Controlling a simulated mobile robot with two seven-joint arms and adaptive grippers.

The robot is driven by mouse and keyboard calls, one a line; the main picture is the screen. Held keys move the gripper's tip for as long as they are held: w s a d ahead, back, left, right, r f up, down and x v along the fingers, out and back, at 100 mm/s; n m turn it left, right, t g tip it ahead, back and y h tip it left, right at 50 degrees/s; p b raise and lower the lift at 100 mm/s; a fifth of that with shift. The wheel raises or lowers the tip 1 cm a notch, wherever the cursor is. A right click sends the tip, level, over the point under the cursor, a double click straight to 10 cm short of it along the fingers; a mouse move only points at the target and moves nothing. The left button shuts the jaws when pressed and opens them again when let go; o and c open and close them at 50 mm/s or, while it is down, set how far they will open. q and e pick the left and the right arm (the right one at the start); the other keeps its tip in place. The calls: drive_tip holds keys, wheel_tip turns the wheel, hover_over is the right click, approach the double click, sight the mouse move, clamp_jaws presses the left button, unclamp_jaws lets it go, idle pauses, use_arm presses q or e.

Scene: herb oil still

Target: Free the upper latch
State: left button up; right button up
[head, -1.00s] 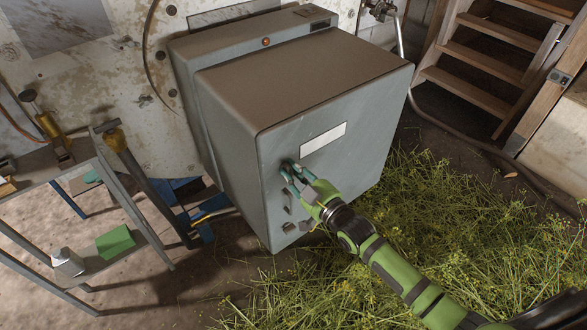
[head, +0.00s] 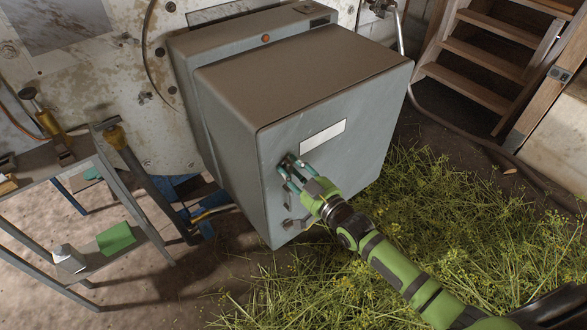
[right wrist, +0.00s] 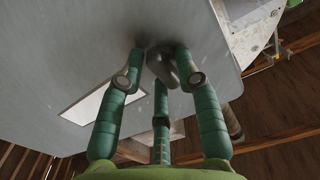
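The grey metal cabinet (head: 318,115) has a front door with a blank white label plate (head: 322,136). The upper latch (head: 285,162) is a small dark handle near the door's left edge, partly hidden by my fingers in the head view. My right gripper (head: 289,172) is at this latch. In the right wrist view the rounded latch handle (right wrist: 162,68) stands tilted between the fingers of my right gripper (right wrist: 161,62). A gap shows beside the left finger; the right finger is close to or touching the handle. Lower door hardware (head: 289,224) sits below. My left gripper is out of view.
A metal stand (head: 90,272) with a green block (head: 115,239) is at the left. Cut herbs (head: 440,240) cover the floor at the right. Wooden steps (head: 490,60) rise at the back right. A whitish wall (head: 90,90) stands behind the cabinet.

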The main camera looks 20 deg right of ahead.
idle(0.3)
drive_tip(key=shift+s+f, duration=0.1)
drive_tip(key=shift+s, duration=0.2)
drive_tip(key=v, duration=1.1)
drive_tip(key=shift+s, duration=0.25)
drive_tip(key=shift+d, duration=0.1)
idle(0.4)
